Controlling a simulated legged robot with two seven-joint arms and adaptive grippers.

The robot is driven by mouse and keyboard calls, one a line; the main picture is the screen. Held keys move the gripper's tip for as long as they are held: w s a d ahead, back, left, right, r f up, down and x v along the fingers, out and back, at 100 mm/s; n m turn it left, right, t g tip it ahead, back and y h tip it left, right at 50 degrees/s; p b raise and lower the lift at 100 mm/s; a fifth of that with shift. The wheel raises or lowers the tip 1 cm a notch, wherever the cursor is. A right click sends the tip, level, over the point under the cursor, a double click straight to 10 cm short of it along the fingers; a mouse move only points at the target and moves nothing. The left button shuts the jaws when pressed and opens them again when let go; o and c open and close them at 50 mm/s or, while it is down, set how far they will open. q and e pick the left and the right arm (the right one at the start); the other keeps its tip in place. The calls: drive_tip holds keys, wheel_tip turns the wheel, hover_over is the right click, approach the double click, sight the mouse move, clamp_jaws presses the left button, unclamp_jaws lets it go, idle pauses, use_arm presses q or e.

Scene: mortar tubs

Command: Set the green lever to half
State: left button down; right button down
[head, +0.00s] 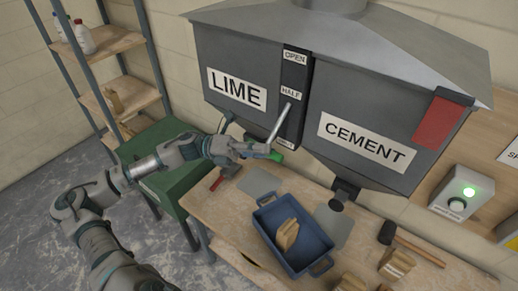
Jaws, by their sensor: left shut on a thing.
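The green lever (280,122) is a grey metal rod with a green grip at its lower end, on the dark slotted plate between the LIME and CEMENT hoppers. The plate carries an OPEN label (295,57) at the top, a HALF label (291,93) in the middle and a partly hidden label (286,143) at the bottom. The rod slants down and left from just below HALF, and its green end is low, near the bottom label. My left gripper (264,152) is shut on the lever by the green grip, which its fingers partly cover. My right gripper is not in view.
A blue tub (312,262) with a tan block in it stands on the wooden bench (215,205) below. A mallet (410,243) and more tan blocks lie to its right. A red panel (441,121) is on the CEMENT hopper (365,100).

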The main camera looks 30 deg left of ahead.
use_arm(q)
wheel_tip(320, 180, up, 8)
drive_tip(key=s+n+y+p, duration=0.1)
drive_tip(key=s+n+p, duration=0.1)
drive_tip(key=n+p, duration=0.1)
drive_tip(key=shift+s+n+t+y, duration=0.3)
drive_tip(key=shift+n+y, duration=0.1)
drive_tip(key=shift+n, duration=0.3)
drive_tip(key=c, duration=1.1)
unclamp_jaws()
drive_tip(key=shift+o, duration=0.4)
drive_tip(key=shift+d, duration=0.15)
